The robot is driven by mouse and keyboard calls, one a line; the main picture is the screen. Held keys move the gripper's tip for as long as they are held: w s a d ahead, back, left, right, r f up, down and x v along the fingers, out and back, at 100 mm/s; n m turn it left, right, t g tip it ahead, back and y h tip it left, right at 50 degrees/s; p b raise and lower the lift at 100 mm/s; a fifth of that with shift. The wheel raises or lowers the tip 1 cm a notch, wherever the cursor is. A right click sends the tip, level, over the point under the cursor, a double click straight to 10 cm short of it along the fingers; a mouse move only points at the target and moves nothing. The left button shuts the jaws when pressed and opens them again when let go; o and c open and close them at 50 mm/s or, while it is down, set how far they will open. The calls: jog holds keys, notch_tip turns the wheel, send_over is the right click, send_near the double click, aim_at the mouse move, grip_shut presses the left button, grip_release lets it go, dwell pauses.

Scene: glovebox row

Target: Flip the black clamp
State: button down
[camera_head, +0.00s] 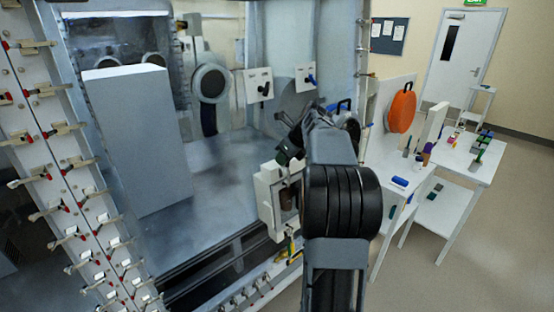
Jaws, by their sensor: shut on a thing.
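My arm reaches up from the bottom and bends toward the right front post of the glovebox. My gripper (291,143) is at the far end of the arm, small and dark, beside the white bracket (268,190) on that post. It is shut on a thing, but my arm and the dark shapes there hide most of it. I cannot make out whether it is the black clamp. A black handle (264,89) sits on a white plate inside the glovebox, apart from my gripper. A blue handle (310,79) is on another plate to its right.
A tall grey block (138,135) stands inside the glovebox. The left frame (60,150) carries several red-tipped toggle clamps. An orange disc (402,108) is mounted on a white panel at right. White tables (461,164) with small items stand beyond. The floor at right is clear.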

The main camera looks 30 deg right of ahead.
jog(key=shift+f, duration=0.1)
jog(key=c, duration=1.1)
grip_release()
jog(key=v, duration=1.4)
jog(key=shift+b, duration=0.35)
jog(key=shift+w+a, duration=0.1)
